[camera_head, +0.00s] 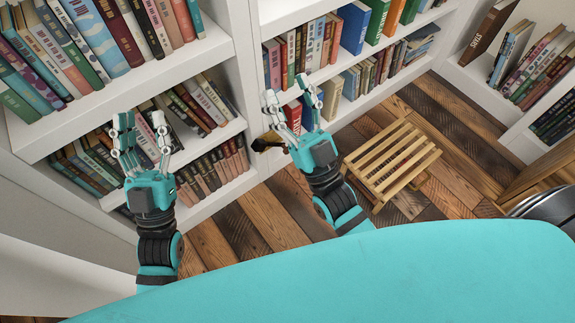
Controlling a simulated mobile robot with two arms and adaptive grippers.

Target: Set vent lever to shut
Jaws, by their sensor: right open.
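I cannot make out a vent lever for certain in the head view. A small dark brown and gold object (267,142) shows just left of my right gripper, partly behind its fingers; I cannot tell what it is. My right gripper (290,98) is open and empty, in front of the lower shelves of the middle bookcase. My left gripper (141,122) is open and empty, in front of the left bookcase's lower shelf.
The left bookcase (120,103), middle bookcase (283,12) and right bookcase (478,82) hold many books. A slatted wooden stool (391,160) stands on the plank floor (455,140) right of my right gripper. A shiny metal round object (545,205) is at the right edge.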

